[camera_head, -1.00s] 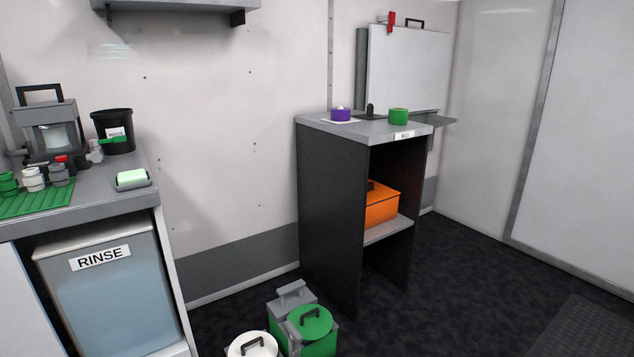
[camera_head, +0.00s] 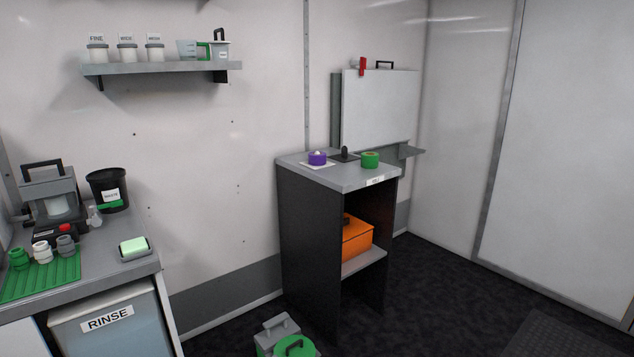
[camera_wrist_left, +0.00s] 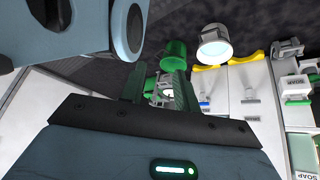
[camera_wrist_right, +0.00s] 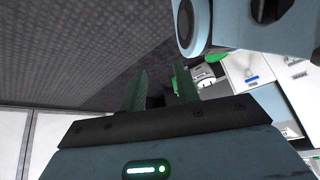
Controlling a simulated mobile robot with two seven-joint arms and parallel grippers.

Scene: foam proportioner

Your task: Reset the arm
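My left gripper (camera_wrist_left: 156,78) shows in the left wrist view with its two dark green fingers apart and no object held between them. Beyond its fingers are a green container (camera_wrist_left: 173,55) and a white round container (camera_wrist_left: 213,44). My right gripper (camera_wrist_right: 160,76) shows in the right wrist view, its fingers also apart and empty, with dark floor (camera_wrist_right: 105,45) behind. Neither arm is in the head view. Blue-grey parts of my own arms fill the upper left of the left wrist view and upper right of the right wrist view.
A counter (camera_head: 110,262) with a green mat (camera_head: 45,277) and small jars stands at left. A wall shelf (camera_head: 160,68) hangs above. A dark cabinet (camera_head: 310,240) holds an orange box (camera_head: 357,238). A green container (camera_head: 293,347) stands on the floor.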

